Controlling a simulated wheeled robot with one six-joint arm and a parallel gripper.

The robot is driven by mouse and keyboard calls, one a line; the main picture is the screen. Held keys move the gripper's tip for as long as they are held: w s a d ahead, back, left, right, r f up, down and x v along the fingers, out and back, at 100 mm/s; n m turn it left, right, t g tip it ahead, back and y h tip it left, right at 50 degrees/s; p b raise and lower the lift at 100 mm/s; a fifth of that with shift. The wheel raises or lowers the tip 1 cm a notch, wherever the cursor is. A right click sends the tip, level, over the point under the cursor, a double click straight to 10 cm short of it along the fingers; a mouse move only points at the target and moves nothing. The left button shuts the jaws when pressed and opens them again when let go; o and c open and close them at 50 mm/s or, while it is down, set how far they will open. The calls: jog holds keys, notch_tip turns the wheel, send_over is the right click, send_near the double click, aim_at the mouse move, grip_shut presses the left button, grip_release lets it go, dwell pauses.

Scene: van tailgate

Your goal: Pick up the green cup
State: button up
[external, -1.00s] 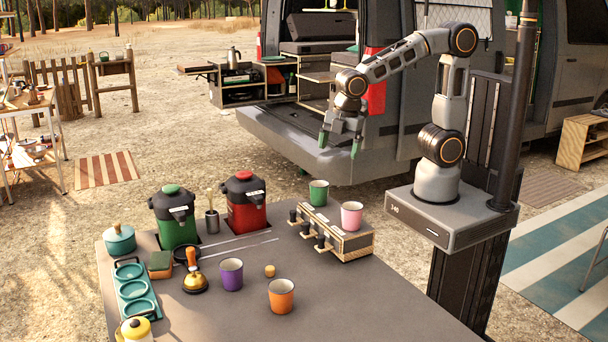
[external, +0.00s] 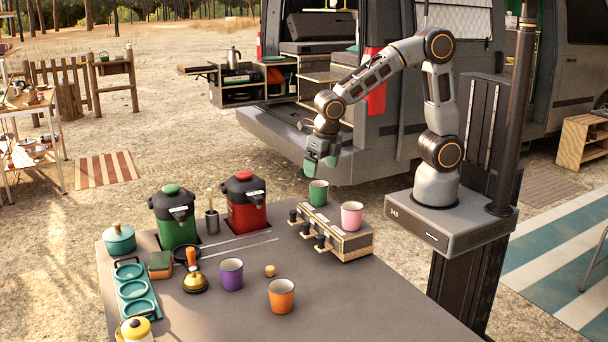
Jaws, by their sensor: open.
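The green cup (external: 318,194) stands upright at the back of a wooden-sided box with black knobs (external: 338,238). A pink cup (external: 352,216) stands on the same box, to its right and nearer. My gripper (external: 320,172) is open and points down, its green-tipped fingers just above the green cup in the picture. It holds nothing. Whether the fingers are directly over the cup or behind it, I cannot tell.
A purple cup (external: 231,275) and an orange cup (external: 281,296) stand on the grey table (external: 370,305). A red dispenser (external: 244,204) and a green dispenser (external: 175,218) stand to the left. The table's right front is clear.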

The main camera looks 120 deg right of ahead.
aim_at(318, 190)
jog(key=shift+w+d+f, duration=0.1)
jog(key=shift+d+f, duration=0.1)
jog(key=shift+f, duration=1.95)
jog(key=shift+w+d+f, duration=0.1)
jog(key=shift+d+f, duration=0.05)
jog(key=shift+f, duration=2)
jog(key=shift+c, duration=0.5)
jog(key=c, duration=1)
jog(key=shift+r, duration=0.2)
